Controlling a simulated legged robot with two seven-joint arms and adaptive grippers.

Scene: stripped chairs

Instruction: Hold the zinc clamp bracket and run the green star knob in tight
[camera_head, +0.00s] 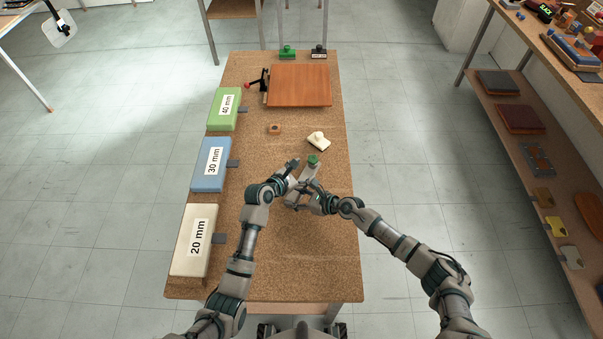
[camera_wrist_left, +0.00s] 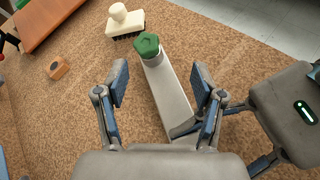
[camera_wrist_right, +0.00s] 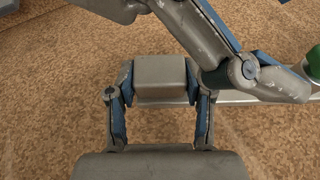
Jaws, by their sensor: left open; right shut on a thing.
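The green star knob (camera_head: 313,159) stands at the far end of the grey zinc clamp bracket (camera_wrist_left: 172,98). In the left wrist view the knob (camera_wrist_left: 147,45) sits on a pale round collar on the bracket's long arm. My left gripper (camera_wrist_left: 160,84) is open, its fingers on either side of the bar and short of the knob. My right gripper (camera_wrist_right: 158,84) is shut on the bracket's block-like end (camera_wrist_right: 160,70), one finger on each side. In the right wrist view, part of my left gripper covers some of the bar, and only the knob's edge (camera_wrist_right: 314,62) shows.
A cream brush (camera_head: 318,141) and a small orange-brown block (camera_head: 274,128) lie beyond the knob. A brown board (camera_head: 299,86) is farther back. Green (camera_head: 224,108), blue (camera_head: 210,164) and white (camera_head: 194,240) labelled boxes line the left edge. The bench's near right is clear.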

